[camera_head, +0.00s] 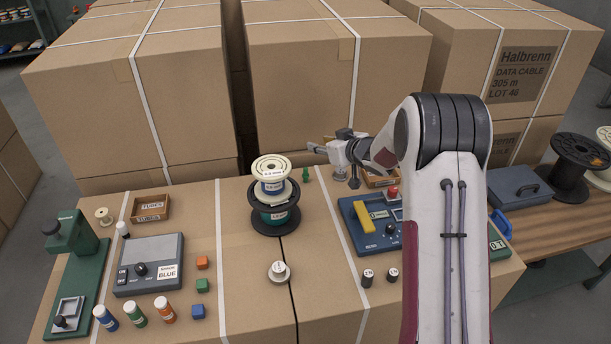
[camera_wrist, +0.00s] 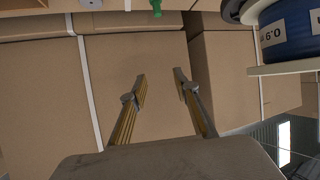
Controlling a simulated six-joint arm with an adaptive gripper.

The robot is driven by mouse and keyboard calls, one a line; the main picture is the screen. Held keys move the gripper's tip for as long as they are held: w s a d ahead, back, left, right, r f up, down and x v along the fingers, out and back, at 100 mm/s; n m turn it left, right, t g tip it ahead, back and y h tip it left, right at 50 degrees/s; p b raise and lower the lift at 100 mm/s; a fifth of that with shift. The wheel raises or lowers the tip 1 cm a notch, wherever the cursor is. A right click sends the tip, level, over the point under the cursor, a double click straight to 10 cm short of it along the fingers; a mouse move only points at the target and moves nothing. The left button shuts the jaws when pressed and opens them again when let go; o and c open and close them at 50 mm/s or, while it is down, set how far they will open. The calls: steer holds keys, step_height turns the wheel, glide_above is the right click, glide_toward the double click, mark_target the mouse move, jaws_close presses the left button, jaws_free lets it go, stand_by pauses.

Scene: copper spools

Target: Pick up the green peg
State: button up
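The green peg (camera_head: 306,174) is small and stands upright near the back edge of the cardboard table top, just right of the stacked spools. It also shows at the top edge of the wrist view (camera_wrist: 157,8), partly cut off. My gripper (camera_head: 319,144) is in the air above the peg and a little to its right in the head view. In the wrist view my gripper (camera_wrist: 160,75) has its two fingers apart with nothing between them. The peg lies beyond the fingertips and apart from them.
A white-rimmed spool (camera_head: 271,171) sits on a black spool (camera_head: 273,222) close left of the peg; a blue spool (camera_wrist: 290,35) shows at right in the wrist view. Large cartons (camera_head: 315,80) stand behind. A blue device (camera_head: 372,228) is at front right. A small white spool (camera_head: 279,272) stands in front.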

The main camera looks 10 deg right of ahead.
steer(key=shift+w+a+f+y, duration=0.1)
steer(key=shift+a+f+y, duration=0.15)
steer(key=shift+f, duration=0.45)
steer(key=shift+w+a+f+y, duration=0.15)
steer(key=shift+f+y, duration=0.1)
steer(key=shift+f, duration=0.45)
glide_toward(306, 169)
steer(key=x, duration=0.3)
steer(key=shift+w+d+r, duration=0.1)
steer(key=shift+r, duration=0.1)
steer(key=shift+w+f, duration=0.15)
steer(key=shift+f, duration=0.15)
steer(key=shift+w+a+f, duration=0.2)
steer(key=shift+w+a, duration=0.1)
steer(key=shift+w, duration=0.25)
steer(key=shift+x, duration=2.9)
steer(key=c, duration=0.8)
